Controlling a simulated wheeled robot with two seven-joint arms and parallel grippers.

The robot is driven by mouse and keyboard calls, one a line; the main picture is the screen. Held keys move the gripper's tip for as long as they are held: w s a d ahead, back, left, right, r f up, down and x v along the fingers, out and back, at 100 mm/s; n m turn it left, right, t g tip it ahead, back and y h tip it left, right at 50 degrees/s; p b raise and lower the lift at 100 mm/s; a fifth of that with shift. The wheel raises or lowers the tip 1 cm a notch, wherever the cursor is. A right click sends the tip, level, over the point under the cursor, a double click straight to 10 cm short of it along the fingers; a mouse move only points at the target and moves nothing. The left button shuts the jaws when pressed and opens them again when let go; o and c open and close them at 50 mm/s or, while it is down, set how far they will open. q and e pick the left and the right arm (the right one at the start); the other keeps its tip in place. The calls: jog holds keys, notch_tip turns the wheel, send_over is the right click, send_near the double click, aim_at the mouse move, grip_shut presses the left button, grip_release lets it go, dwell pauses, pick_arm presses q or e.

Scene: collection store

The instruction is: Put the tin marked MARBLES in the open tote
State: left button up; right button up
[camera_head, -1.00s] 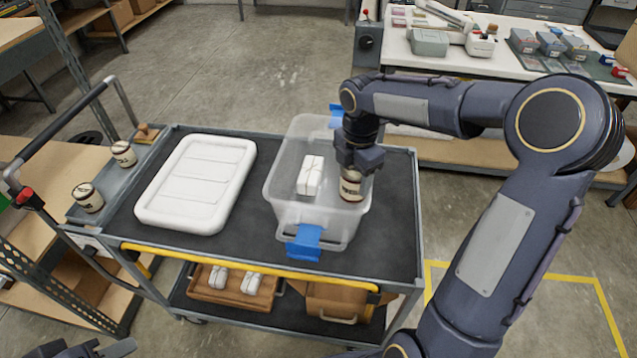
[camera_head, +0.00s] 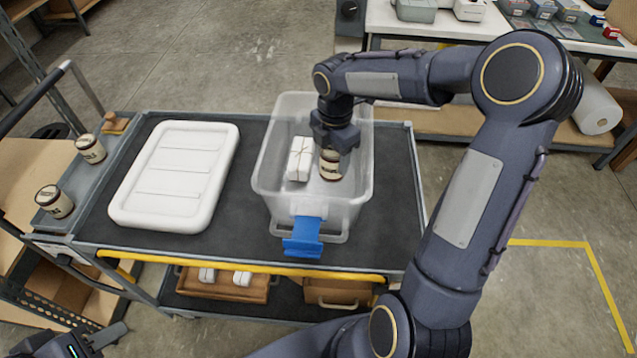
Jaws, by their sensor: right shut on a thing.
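The open tote (camera_head: 278,205) is a clear plastic bin with a blue latch, standing on the cart. My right gripper (camera_head: 333,150) reaches down into it, shut on a cream tin with a dark band (camera_head: 330,168). The tin is upright inside the tote, right of a white tied parcel (camera_head: 299,160). I cannot read its label or tell whether it touches the tote floor. My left gripper (camera_head: 100,340) shows partly at the lower left corner, away from the cart top; its jaw opening is unclear.
A white lid (camera_head: 175,175) lies on the cart's dark top, left of the tote. Two similar tins (camera_head: 90,149) (camera_head: 54,201) stand on the cart's left side shelf. Boxes with white parcels (camera_head: 255,290) sit on the lower shelf. A workbench (camera_head: 420,28) is behind.

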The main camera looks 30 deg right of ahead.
notch_tip(320, 180, down, 10)
jog(key=shift+s+f+p, duration=0.1)
jog(key=shift+f+p, duration=0.05)
jog(key=shift+p, duration=0.15)
jog(key=shift+f, duration=0.15)
jog(key=o, duration=1.2)
